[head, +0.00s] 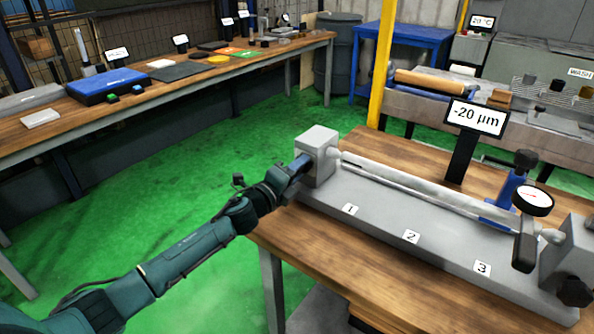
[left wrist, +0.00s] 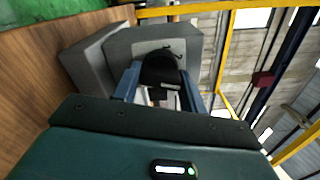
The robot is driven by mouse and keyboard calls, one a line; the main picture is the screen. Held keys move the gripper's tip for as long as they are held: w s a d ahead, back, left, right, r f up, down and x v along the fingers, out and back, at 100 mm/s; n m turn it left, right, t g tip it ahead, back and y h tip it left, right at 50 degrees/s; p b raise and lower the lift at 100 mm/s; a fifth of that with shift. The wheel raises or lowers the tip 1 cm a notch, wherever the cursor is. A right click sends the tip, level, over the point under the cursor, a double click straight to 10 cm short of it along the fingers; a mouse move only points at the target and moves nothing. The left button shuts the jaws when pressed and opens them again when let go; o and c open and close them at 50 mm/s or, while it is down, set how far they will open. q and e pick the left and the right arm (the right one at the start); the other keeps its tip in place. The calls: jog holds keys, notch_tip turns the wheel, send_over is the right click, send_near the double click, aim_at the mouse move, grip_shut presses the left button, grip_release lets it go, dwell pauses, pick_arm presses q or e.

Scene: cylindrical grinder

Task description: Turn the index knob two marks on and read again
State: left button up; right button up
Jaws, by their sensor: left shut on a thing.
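My left gripper (head: 299,165) is at the outer face of the grey headstock block (head: 318,141), at the left end of the bench fixture. In the left wrist view the blue fingers of the gripper (left wrist: 160,88) are shut on the dark index knob (left wrist: 161,69), which sits against the block. The knob is hidden by the fingers in the head view, and its marks cannot be read. A long bar (head: 420,191) lies between the end blocks above the base. The display (head: 476,117) reads -20 µm. My right gripper is not in view.
A dial gauge (head: 533,201) on a blue stand is near the right end of the bar. Labels 1, 2 and 3 mark the base (head: 380,229). The wooden bench (head: 310,245) is clear in front. A long side table (head: 150,100) holds several items. Green floor lies between.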

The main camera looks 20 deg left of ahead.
pick_arm(q)
jog(key=shift+m, duration=0.3)
dwell(0.4)
jog(key=o, duration=0.9)
jog(key=shift+o, duration=0.2)
jog(key=v, duration=1.3)
jog(key=shift+b, duration=0.4)
jog(key=shift+s, duration=0.1)
